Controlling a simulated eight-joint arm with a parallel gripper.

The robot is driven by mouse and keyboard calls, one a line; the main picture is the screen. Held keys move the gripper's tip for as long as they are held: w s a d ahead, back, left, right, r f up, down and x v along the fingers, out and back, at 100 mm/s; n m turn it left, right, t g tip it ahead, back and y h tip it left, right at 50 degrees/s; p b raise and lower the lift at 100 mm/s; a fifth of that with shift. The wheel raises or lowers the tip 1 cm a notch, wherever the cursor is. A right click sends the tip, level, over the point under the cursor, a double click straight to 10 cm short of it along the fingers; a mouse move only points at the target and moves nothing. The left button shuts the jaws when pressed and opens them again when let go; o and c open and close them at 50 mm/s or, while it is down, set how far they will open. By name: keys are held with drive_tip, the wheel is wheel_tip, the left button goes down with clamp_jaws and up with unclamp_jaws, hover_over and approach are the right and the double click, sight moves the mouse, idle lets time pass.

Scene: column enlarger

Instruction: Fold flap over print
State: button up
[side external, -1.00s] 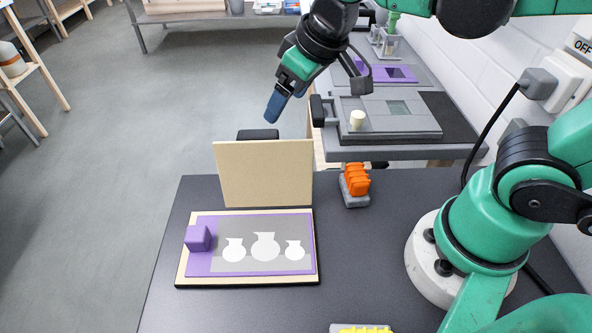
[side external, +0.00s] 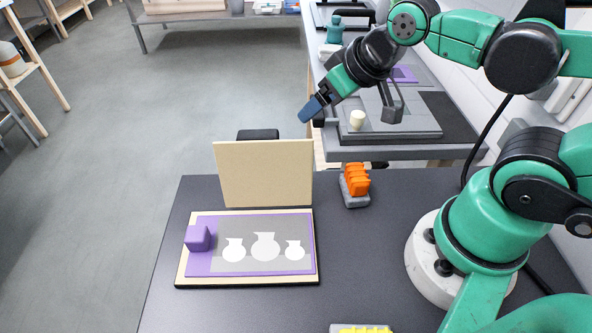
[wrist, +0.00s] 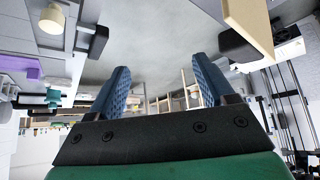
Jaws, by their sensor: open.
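The flap (side external: 264,173) is a beige panel standing nearly upright along the back edge of its base board. The print (side external: 265,262) is grey with white flask shapes and lies flat on a purple sheet (side external: 200,265) in front of the flap. A purple block (side external: 198,238) sits at the sheet's left side. My gripper (side external: 309,112) is open and empty, above and behind the flap's top right corner, apart from it. In the wrist view my fingers (wrist: 162,75) are spread with nothing between them. Part of the flap (wrist: 252,22) shows there at upper right.
A black pad (side external: 258,135) shows just behind the flap. A grey side bench behind carries a grey plate (side external: 400,122) with a cream knob (side external: 357,119). An orange rack (side external: 356,182) stands right of the flap.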

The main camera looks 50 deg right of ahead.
sight(266, 169)
drive_tip(key=c, duration=0.3)
drive_tip(key=shift+w+a+r, duration=0.1)
drive_tip(key=shift+w+r, duration=0.1)
drive_tip(key=shift+r, duration=0.05)
drive_tip(key=c, duration=0.3)
drive_tip(key=w+r+m+g, duration=0.1)
drive_tip(key=w+a+r+m+g, duration=0.1)
drive_tip(key=w+a+r+m, duration=0.1)
drive_tip(key=shift+w+r+m+g, duration=0.15)
drive_tip(key=shift+r+m+g, duration=0.15)
drive_tip(key=shift+r+g, duration=0.1)
clamp_jaws()
drive_tip(key=w+a+r+m+g+h, duration=0.1)
drive_tip(key=w+a+r+m+g, duration=0.15)
drive_tip(key=w+a+m, duration=0.2)
wheel_tip(266, 169, down, 10)
drive_tip(key=w+d, duration=0.1)
drive_tip(key=d, duration=0.1)
drive_tip(key=shift+s+a+r+m+g, duration=0.2)
drive_tip(key=shift+s+a+m, duration=0.05)
drive_tip(key=shift+s+a, duration=0.45)
drive_tip(key=shift+s+a+r+m+g, duration=0.15)
drive_tip(key=shift+s+a+r+m, duration=0.05)
drive_tip(key=shift+s+a, duration=0.5)
